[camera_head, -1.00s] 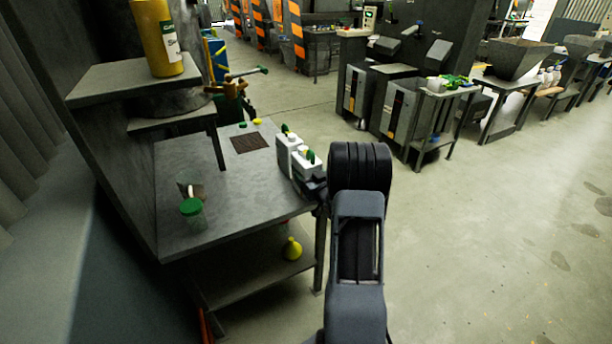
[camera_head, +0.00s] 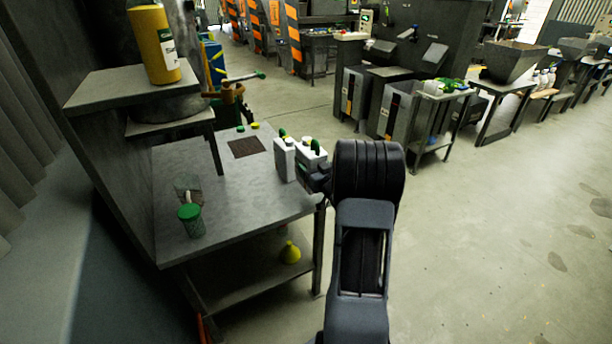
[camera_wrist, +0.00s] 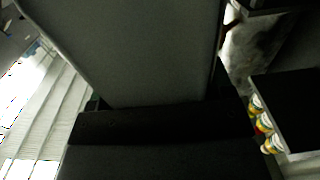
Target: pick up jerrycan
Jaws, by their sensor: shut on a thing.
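Two white jerrycans with green on their tops are at the right edge of the grey metal table (camera_head: 255,205) in the head view. One jerrycan (camera_head: 285,160) stands on the tabletop. My gripper (camera_head: 317,178) is shut on the other jerrycan (camera_head: 312,157), just to its right, and appears to hold it raised. The gap below it is hard to see. In the wrist view the held jerrycan (camera_wrist: 140,50) fills the upper middle as a grey, shaded face, against the dark gripper parts below. My arm hides part of the table's right side.
A green-lidded jar (camera_head: 191,220) stands on the table's front left. A dark square mat (camera_head: 247,148) lies toward the back. A yellow funnel (camera_head: 289,253) rests on the lower shelf. A yellow canister (camera_head: 154,45) stands on the upper shelf. Open floor (camera_head: 480,240) lies to the right.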

